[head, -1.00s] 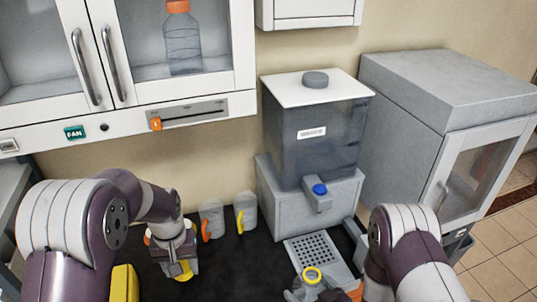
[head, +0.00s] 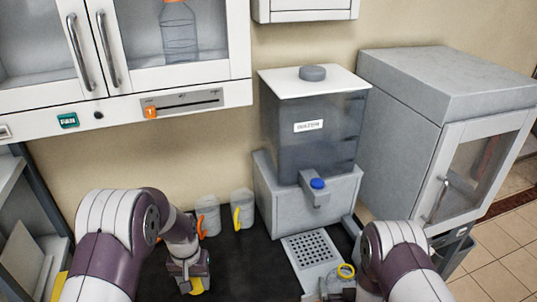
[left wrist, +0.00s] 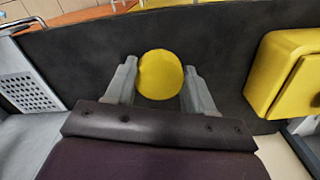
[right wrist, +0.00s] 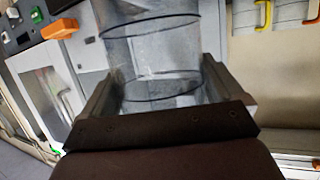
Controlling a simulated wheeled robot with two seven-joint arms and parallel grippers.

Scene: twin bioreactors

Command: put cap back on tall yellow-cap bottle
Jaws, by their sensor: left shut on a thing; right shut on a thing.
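My left gripper (head: 194,284) is shut on the yellow cap (left wrist: 160,75), which shows as a round disc between its fingers in the left wrist view. In the head view the cap (head: 197,287) hangs low over the dark bench. My right gripper (head: 335,290) is shut on a clear bottle (right wrist: 160,55), whose transparent wall fills the space between the fingers in the right wrist view. In the head view the bottle's open mouth has a yellow ring (head: 346,271), near the front of the drip grate. Cap and bottle are well apart. The bottle's base is hidden.
A grey dispenser (head: 335,195) with a blue button and a drip grate (head: 313,252) stands behind. Two mugs, orange-handled (head: 208,212) and yellow-handled (head: 243,206), stand at the back. A yellow box (left wrist: 290,75) lies on the dark bench (left wrist: 75,50). A cabinet (head: 450,100) stands right.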

